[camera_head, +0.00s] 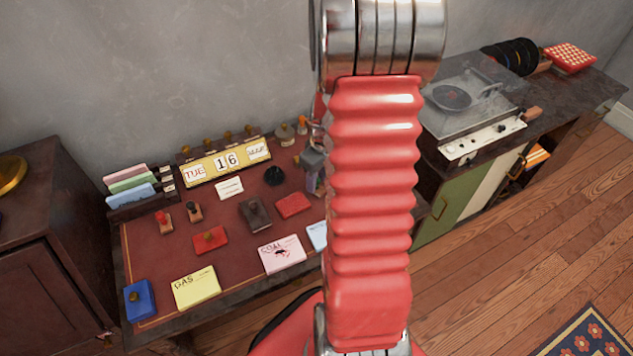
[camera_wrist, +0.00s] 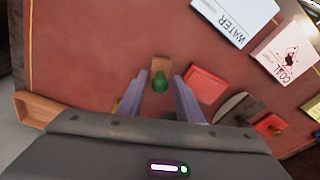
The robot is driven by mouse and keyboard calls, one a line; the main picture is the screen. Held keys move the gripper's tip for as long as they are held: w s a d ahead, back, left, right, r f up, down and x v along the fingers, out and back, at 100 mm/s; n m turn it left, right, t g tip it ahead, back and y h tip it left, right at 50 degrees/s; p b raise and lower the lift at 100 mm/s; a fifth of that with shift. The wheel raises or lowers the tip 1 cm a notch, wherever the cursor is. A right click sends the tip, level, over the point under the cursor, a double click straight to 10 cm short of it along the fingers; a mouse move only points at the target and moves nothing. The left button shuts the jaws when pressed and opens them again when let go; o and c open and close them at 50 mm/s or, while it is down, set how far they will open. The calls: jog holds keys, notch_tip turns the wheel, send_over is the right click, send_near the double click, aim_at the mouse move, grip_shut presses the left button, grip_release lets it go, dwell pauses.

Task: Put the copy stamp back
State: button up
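A small stamp with a green knob and wooden block (camera_wrist: 160,64) stands on the red desk top in the wrist view. My gripper (camera_wrist: 161,88) is open around it, one purple-grey finger on each side with visible gaps. I see no "copy" lettering, so I cannot tell if it is the copy stamp. In the head view my gripper (camera_head: 316,182) is at the desk's right part, largely hidden by my red arm. Two other stamps, one red-knobbed (camera_head: 163,222) and one dark-knobbed (camera_head: 194,211), stand at the desk's left.
A red pad (camera_wrist: 207,86) lies just right of the fingers. The head view shows a dark pad (camera_head: 256,216), a red knobbed pad (camera_head: 211,242), a blue knobbed pad (camera_head: 140,303), the calendar (camera_head: 225,162), and GAS (camera_head: 196,290) and COAL (camera_head: 282,255) cards.

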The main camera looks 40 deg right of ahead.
notch_tip(320, 180, up, 10)
jog(key=s, duration=0.1)
jog(key=shift+s+r, duration=0.2)
dwell(0.8)
jog(key=s+a+r+t, duration=0.1)
jog(key=s+a+r, duration=0.1)
jog(key=a+r, duration=0.3)
jog(key=s+a+r+t, duration=0.1)
jog(key=s+a+r, duration=0.2)
jog(key=a, duration=1)
jog(key=s+a+r+m+t, duration=0.1)
jog(key=s+a+r+t, duration=0.1)
jog(key=a+r, duration=0.5)
jog(key=s+a, duration=0.1)
jog(key=a, duration=0.1)
jog(key=shift+s+a+r, duration=0.25)
jog(key=shift+a+r, duration=0.05)
